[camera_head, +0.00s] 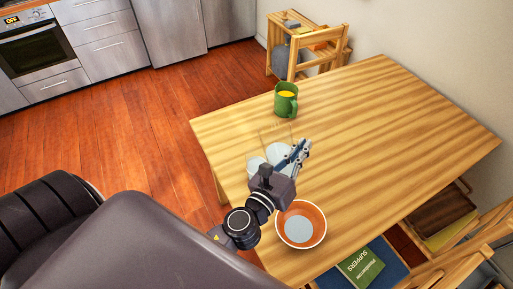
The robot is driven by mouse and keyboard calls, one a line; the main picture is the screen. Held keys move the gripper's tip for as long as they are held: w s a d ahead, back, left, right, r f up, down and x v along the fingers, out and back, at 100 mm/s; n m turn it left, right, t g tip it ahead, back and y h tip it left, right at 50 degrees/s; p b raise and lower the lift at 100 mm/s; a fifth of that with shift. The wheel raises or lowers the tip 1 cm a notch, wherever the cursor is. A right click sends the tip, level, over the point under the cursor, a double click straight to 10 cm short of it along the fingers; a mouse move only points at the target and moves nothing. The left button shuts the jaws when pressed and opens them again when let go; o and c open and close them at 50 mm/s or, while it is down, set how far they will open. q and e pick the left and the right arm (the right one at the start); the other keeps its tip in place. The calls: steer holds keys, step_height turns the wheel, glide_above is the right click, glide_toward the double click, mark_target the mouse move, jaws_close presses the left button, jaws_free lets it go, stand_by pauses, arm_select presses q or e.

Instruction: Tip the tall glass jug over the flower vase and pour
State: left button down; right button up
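My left gripper (299,151) is over the near left part of the wooden table, its fingers pointing to the upper right. A clear, hard-to-see glass shape (275,134), perhaps the tall jug, shows just beyond the fingers, with pale patches beside and behind them. The gripper hides part of it, so I cannot tell whether the fingers touch or hold it. I cannot make out a flower vase for certain. My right gripper is not in view.
On the table (380,130), a green mug (286,106) with yellow contents stands at the far left edge. An orange bowl (322,226), pale inside, is close to my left wrist. A green book (361,266) and chairs are at the near right. The table's right half is clear.

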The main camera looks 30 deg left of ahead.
arm_select(q)
steer(key=shift+m, duration=0.5)
step_height(320, 180, up, 4)
steer(key=p, duration=0.3)
steer(key=shift+w+r, duration=0.1)
steer(key=shift+a+f+b, duration=0.1)
steer(key=shift+f+b, duration=0.25)
steer(key=shift+f, duration=0.05)
steer(key=shift+r+p, duration=1.55)
steer(key=shift+p, duration=0.05)
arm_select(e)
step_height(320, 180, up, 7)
arm_select(q)
steer(key=shift+f, duration=0.1)
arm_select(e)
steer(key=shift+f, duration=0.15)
